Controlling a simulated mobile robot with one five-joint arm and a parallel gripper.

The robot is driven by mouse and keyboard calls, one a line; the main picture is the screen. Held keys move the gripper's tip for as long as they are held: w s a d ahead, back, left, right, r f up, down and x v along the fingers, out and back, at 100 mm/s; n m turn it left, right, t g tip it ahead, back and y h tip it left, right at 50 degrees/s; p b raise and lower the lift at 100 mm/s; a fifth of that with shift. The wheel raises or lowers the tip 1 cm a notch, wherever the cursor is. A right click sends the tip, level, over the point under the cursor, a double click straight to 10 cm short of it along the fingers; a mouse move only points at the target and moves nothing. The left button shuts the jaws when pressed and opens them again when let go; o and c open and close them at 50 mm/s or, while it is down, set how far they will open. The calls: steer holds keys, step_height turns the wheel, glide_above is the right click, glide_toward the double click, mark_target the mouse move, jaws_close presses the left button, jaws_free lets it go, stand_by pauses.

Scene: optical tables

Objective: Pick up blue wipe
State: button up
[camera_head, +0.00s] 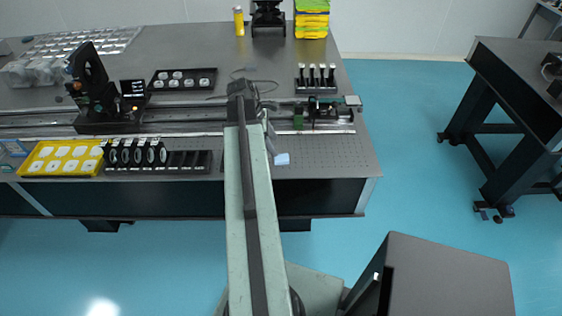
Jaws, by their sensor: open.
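The blue wipe (282,159) is a small pale-blue piece lying on the perforated top near the front edge of the large optical table (325,160), just right of my arm. My arm reaches from the bottom of the picture over the table. My gripper (268,130) shows only in part beside the upper arm, slightly above and left of the wipe in the picture. Its fingertips are largely hidden and too small to make out clearly. Nothing is visibly held, and the wipe appears to lie free on the table.
A rail (190,115) with optical mounts crosses the table behind the wipe. A black holder with round optics (150,158) and a yellow tray (63,147) stand left of my arm. A black post rack (316,80) stands behind. The table top right of the wipe is clear.

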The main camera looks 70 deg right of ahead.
mark_target(282, 157)
steer(key=b+x, duration=0.2)
steer(key=shift+f+b, duration=0.35)
steer(key=shift+f, duration=0.1)
steer(key=b+x, duration=0.5)
steer(key=shift+d+f, duration=0.1)
jaws_close()
step_height(282, 157, up, 10)
steer(key=p, duration=1)
steer(key=shift+r+p, duration=0.25)
steer(key=shift+p, duration=0.05)
